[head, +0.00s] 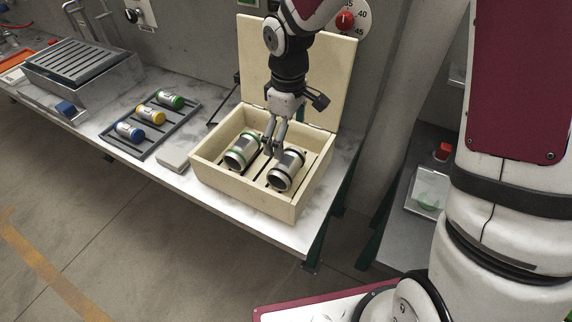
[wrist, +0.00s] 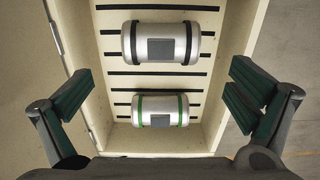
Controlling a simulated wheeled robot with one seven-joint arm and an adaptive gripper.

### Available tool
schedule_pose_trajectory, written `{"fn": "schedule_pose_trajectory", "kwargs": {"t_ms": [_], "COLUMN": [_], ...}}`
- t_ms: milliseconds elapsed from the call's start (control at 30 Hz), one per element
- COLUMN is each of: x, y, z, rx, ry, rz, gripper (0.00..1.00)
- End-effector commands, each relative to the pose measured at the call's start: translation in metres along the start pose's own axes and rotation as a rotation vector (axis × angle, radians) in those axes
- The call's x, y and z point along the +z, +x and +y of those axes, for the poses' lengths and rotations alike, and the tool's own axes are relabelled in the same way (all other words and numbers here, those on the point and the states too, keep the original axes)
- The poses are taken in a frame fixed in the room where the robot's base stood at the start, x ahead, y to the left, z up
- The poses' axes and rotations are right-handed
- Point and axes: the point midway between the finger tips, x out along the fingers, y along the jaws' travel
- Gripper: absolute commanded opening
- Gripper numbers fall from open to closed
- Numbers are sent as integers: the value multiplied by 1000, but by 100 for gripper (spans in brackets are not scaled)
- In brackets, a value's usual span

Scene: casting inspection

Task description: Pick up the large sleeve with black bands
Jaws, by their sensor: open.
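The large sleeve with black bands (head: 286,170) is a silver cylinder with a grey patch, lying in the right part of the open cream wooden box (head: 249,191). In the wrist view the black-banded sleeve (wrist: 161,43) lies across the upper middle, above the green-banded sleeve (wrist: 160,110). The green-banded sleeve (head: 242,151) lies to its left in the head view. My gripper (head: 273,152) points down over the box, near the gap between the sleeves. In the wrist view its fingers (wrist: 157,110) are wide apart, with nothing between them gripped.
The box's raised lid (head: 296,62) stands behind my gripper. A dark rack (head: 153,128) with blue-, yellow- and green-capped cylinders is to the left, beside a flat grey block (head: 179,157). Box walls surround the sleeves closely. A grated metal bin (head: 82,70) stands farther left.

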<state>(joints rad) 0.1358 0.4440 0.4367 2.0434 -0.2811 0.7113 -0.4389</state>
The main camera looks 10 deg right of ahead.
Motion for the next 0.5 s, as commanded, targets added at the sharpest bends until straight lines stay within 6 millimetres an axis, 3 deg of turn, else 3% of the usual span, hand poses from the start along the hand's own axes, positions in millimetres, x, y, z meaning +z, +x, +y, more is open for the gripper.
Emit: {"fn": "schedule_pose_trajectory", "kwargs": {"t_ms": [200, 500], "x": [0, 0], "y": [37, 59], "z": [-1, -2], "rx": [-2, -2], "ry": [0, 0], "rz": [-2, -3], "gripper": [100, 100]}}
